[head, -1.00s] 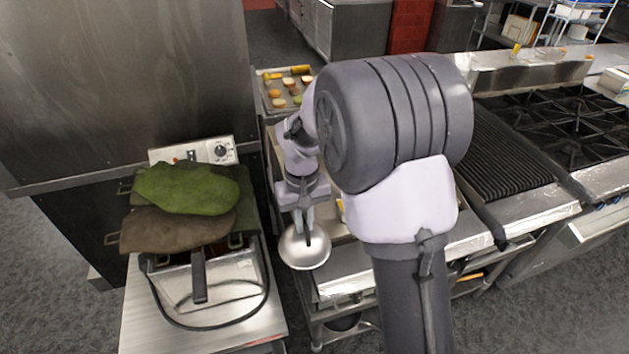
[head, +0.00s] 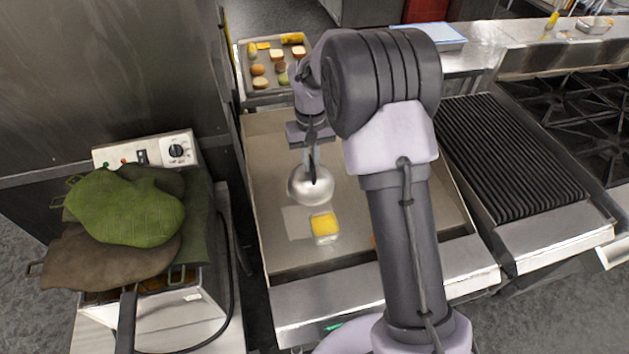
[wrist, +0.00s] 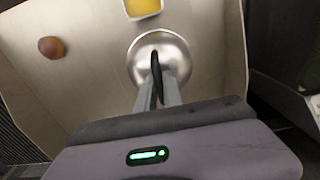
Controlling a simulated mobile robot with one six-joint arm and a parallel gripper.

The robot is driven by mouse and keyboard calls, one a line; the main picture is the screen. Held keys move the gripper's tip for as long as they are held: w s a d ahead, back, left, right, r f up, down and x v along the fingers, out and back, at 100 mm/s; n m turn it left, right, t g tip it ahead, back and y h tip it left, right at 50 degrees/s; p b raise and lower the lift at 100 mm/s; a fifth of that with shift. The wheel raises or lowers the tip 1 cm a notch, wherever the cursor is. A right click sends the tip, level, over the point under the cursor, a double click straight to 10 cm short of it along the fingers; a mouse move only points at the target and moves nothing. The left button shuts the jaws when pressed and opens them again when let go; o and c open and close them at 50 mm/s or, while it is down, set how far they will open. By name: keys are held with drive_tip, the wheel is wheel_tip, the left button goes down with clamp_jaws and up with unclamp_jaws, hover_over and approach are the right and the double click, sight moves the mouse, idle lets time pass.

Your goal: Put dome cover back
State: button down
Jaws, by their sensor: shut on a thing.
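The dome cover (head: 307,190) is a shiny silver dome with a dark handle on top. My gripper (head: 313,168) is shut on that handle, with the dome hanging below the fingers. The dome is over the flat griddle (head: 272,140), behind a yellow-topped square item (head: 325,227). I cannot tell whether its rim touches the griddle. In the wrist view the dome (wrist: 173,42) sits beyond the fingertips of my gripper (wrist: 160,82), and the yellow item (wrist: 143,8) is at the top edge.
A brown round food piece (wrist: 51,47) lies on the griddle. A tray (head: 247,80) of food pieces stands behind it. A ribbed grill (head: 510,160) is to the right. A fryer (head: 190,300) with green and brown mitts (head: 125,210) stands left. The griddle's left part is clear.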

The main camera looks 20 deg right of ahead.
sight(311, 176)
wheel_tip(311, 176, down, 6)
drive_tip(key=shift+r+b, duration=0.25)
drive_tip(key=shift+b, duration=0.3)
drive_tip(key=shift+f, duration=0.2)
drive_tip(key=c, duration=1.5)
unclamp_jaws()
drive_tip(key=shift+r, duration=0.1)
